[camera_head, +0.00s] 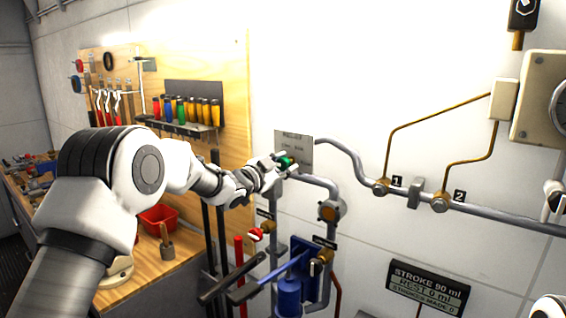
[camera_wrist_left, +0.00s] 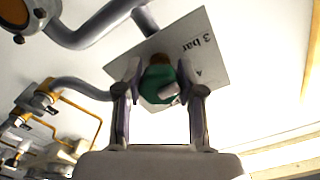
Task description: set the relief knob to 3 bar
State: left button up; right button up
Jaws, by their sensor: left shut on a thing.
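The relief knob (camera_head: 285,162) is small and green and sits in front of a grey label plate (camera_head: 305,150) on the wall pipework. My left gripper (camera_head: 279,164) is at the knob. In the left wrist view the green knob (camera_wrist_left: 157,84) lies between the two fingers of the left gripper (camera_wrist_left: 160,88), which are shut on it. The plate (camera_wrist_left: 202,62) behind it shows "3 bar" and a part-hidden "4", upside down in this view. The knob's pointer and exact setting I cannot tell.
Below the knob are grey pipes, a red-and-white valve handle (camera_head: 256,234) and a blue pump (camera_head: 290,292). A sign (camera_head: 428,287) reads "STROKE 90 ml, REST 0 ml". Pipes with tags 1 and 2 run right. A tool board (camera_head: 185,108) and wooden bench (camera_head: 150,275) are left.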

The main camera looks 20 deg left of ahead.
pick_arm(q)
jog(key=shift+r, duration=0.4)
jog(key=o, duration=1.2)
jog(key=shift+w+d, duration=0.1)
jog(key=shift+w, duration=0.05)
jog(key=shift+c, duration=0.2)
jog(key=shift+f, duration=0.2)
jog(key=v, duration=1.1)
jog(key=shift+s, duration=0.4)
